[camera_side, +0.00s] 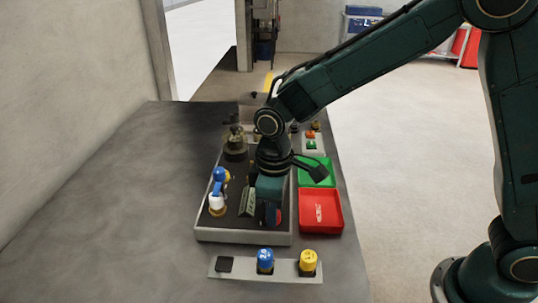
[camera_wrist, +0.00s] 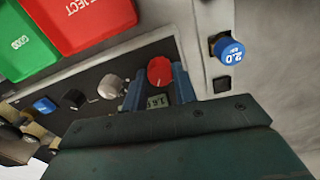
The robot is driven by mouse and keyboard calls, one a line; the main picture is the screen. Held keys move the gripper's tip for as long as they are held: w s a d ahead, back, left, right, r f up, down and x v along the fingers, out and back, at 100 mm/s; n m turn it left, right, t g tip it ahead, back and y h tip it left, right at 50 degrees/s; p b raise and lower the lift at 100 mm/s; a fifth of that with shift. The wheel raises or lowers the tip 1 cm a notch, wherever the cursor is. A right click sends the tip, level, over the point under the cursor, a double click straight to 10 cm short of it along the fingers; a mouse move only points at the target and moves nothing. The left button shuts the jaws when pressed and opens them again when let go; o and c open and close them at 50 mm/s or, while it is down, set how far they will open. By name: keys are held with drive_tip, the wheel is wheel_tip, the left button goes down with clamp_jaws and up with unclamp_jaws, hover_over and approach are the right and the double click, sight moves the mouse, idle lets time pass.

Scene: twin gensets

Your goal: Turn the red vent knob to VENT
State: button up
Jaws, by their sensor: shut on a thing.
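The red vent knob (camera_wrist: 160,71) is a round red cap that shows between the two blue fingers of my gripper (camera_wrist: 156,84) in the wrist view. The fingers are shut on the knob, one on each side. In the side view my gripper (camera_side: 268,213) is low over the right front of the dark panel, and only a sliver of the red knob (camera_side: 278,216) shows beside it. A small display (camera_wrist: 157,101) shows below the knob in the wrist view. I cannot read a VENT mark or tell the knob's turn.
A silver knob (camera_wrist: 112,86) stands near my fingers. A blue-and-white valve (camera_side: 217,192) stands left of my gripper. Red (camera_side: 321,222) and green (camera_side: 325,160) trays lie to the right. A blue piece (camera_side: 265,260) and a yellow piece (camera_side: 308,262) stand on the front strip. The table's left is clear.

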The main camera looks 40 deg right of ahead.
drive_tip(key=n, duration=0.5)
drive_tip(key=shift+n, duration=0.3)
drive_tip(key=n, duration=0.4)
drive_tip(key=shift+n, duration=0.4)
drive_tip(key=o, duration=1)
drive_tip(key=shift+c, duration=0.2)
drive_tip(key=shift+r, duration=0.1)
wheel_tip(320, 180, up, 14)
drive_tip(key=shift+f, duration=0.2)
